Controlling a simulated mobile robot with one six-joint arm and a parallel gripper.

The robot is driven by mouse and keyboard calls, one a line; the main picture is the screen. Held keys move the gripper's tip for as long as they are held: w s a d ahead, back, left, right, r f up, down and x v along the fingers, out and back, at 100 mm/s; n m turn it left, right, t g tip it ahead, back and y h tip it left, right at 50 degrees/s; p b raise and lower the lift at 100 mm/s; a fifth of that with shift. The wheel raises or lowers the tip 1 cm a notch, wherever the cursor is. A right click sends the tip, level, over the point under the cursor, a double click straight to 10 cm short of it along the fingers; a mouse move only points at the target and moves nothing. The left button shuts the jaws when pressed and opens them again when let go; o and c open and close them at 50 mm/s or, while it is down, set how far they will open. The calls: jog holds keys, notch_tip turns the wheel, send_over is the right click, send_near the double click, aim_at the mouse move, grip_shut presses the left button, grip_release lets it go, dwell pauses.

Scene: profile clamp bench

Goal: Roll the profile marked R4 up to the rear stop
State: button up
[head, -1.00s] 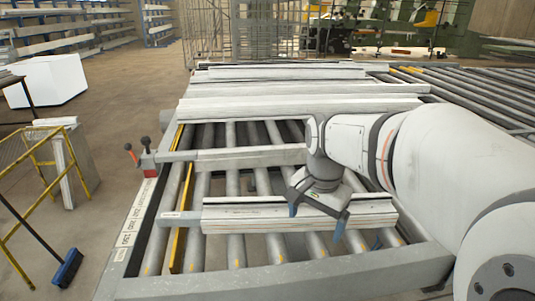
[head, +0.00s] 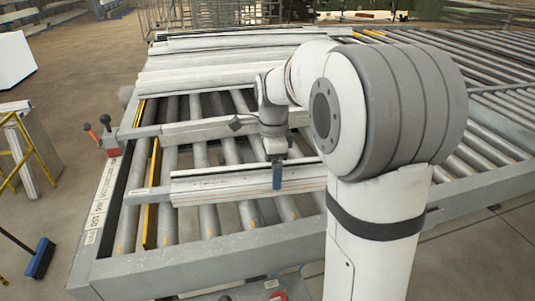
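Two pale profiles lie across the rollers, a nearer one (head: 200,191) and a farther one (head: 200,131). I cannot read R4 on either. My gripper (head: 277,178) points down at the nearer profile, right of its visible middle, with one blue fingertip in front of its near face. The other finger is hidden, so I cannot tell whether it grips. My arm covers the right ends of both profiles. I cannot make out which part is the rear stop.
Several long pale profiles (head: 200,82) lie at the back of the bench. A yellow strip (head: 151,190) runs along the rollers' left side, beside a red clamp block with levers (head: 108,136). More rollers (head: 450,75) extend right. A blue broom (head: 40,259) stands on the floor.

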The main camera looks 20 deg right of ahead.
jog(key=shift+f, duration=0.7)
jog(key=shift+c, duration=0.6)
jog(key=c, duration=1.3)
jog(key=shift+n, duration=0.7)
jog(key=shift+c, duration=0.5)
jog(key=shift+d+p, duration=0.75)
jog(key=shift+d, duration=5.5)
jog(key=o, duration=1.5)
jog(key=shift+a, duration=0.1)
